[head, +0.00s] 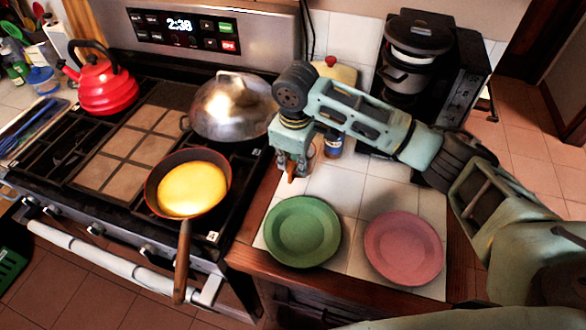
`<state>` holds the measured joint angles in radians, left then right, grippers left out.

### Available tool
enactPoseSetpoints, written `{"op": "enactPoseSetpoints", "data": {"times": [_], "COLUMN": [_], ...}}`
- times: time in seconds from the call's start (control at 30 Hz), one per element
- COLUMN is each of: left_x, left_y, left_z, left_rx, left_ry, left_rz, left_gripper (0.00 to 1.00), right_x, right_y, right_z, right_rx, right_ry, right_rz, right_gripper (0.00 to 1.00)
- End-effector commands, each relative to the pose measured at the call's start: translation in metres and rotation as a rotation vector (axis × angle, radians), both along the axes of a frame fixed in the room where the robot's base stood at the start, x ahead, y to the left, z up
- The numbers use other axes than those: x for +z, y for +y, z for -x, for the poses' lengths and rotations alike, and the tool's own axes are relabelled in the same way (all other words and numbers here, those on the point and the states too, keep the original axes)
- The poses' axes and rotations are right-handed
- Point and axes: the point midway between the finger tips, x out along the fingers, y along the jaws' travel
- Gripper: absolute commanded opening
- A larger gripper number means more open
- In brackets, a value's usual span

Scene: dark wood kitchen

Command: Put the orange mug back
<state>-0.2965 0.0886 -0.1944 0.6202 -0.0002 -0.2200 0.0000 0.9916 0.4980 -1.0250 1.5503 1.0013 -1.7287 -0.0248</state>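My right gripper (291,167) points down over the white tiled counter (336,188), at its left side near the stove and behind the green plate. A small orange piece (291,178) shows at its fingertips. It may be part of the orange mug, but the gripper hides most of that spot. No whole orange mug can be made out. I cannot tell whether the fingers are closed on the orange piece. My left gripper is not in view.
A green plate (303,232) and a pink plate (404,248) lie at the counter's front. A black coffee maker (414,50) stands behind my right arm. The stove holds a pan (192,184), a domed lid (233,105) and a red kettle (103,85).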

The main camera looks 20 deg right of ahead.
Motion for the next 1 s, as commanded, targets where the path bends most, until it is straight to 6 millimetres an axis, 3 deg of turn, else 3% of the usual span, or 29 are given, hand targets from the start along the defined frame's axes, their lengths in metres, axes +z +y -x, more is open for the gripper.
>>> {"op": "enactPoseSetpoints", "data": {"times": [0.23, 0.5, 0.87, 1.0], "left_x": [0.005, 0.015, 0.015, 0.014], "left_y": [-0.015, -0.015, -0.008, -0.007], "left_z": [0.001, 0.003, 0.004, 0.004], "left_rx": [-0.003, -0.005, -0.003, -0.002], "left_ry": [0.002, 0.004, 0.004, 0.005], "left_rz": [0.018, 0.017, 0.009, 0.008], "left_gripper": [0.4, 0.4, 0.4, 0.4], "right_x": [-0.011, -0.045, -0.049, -0.051], "right_y": [0.0, -0.001, 0.0, -0.001], "right_z": [-0.013, -0.013, -0.013, -0.012], "right_rx": [0.0, 0.001, 0.001, 0.001], "right_ry": [0.0, -0.001, -0.002, -0.002], "right_rz": [-0.001, 0.0, -0.001, -0.001], "right_gripper": [0.0, 0.0, 0.0, 0.1]}}
